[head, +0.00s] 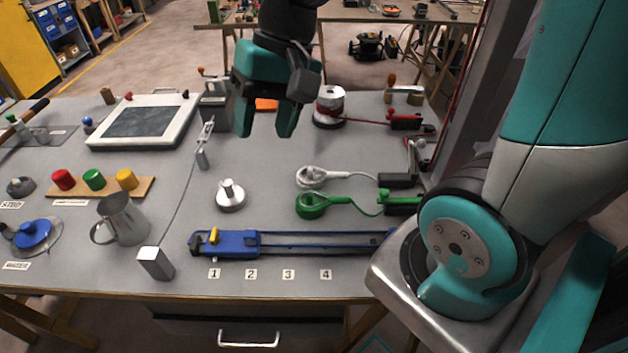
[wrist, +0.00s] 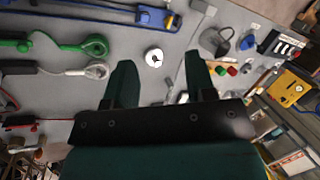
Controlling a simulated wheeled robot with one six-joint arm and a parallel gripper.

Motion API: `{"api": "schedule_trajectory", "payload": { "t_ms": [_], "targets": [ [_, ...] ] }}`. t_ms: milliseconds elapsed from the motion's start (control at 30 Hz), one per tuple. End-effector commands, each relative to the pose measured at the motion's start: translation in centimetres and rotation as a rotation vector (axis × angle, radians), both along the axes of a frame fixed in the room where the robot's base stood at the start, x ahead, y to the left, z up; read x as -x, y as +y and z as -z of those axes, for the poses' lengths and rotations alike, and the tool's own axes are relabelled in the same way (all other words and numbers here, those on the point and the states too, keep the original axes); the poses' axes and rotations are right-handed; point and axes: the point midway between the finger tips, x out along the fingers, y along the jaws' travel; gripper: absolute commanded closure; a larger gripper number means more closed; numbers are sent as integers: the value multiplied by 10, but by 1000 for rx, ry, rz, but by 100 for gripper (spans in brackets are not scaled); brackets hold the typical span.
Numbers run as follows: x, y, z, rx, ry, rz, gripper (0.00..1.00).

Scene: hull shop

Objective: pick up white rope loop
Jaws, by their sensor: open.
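The white rope loop (head: 311,176) lies on the grey table right of centre in the head view. Its white cord runs right to a dark block. It also shows at the left of the wrist view (wrist: 97,71). My gripper (head: 264,134) is open and empty, high over the back middle of the table, behind and left of the white loop in the head view. In the wrist view the jaws (wrist: 160,72) stand apart with nothing between them, and the white loop is left of them.
A green rope loop (head: 311,205) lies just in front of the white one. A blue rail (head: 235,244) runs along the front. Table between the knob and the loops is bare.

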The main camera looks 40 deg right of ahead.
Motion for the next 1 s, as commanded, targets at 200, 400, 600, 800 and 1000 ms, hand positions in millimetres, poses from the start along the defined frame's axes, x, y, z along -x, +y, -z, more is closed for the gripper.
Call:
{"api": "schedule_trajectory", "payload": {
  "t_ms": [200, 400, 600, 800, 1000],
  "targets": [
    [-82, -156, 77, -71, 348, 1028, 49],
    [-83, -278, 134, -162, 595, 1701, 49],
    [-73, -321, 157, -207, 698, 1952, 49],
    [-77, -308, 188, -206, 709, 1960, 49],
    [-83, -291, 229, -205, 707, 1960, 49]
  ]
}}
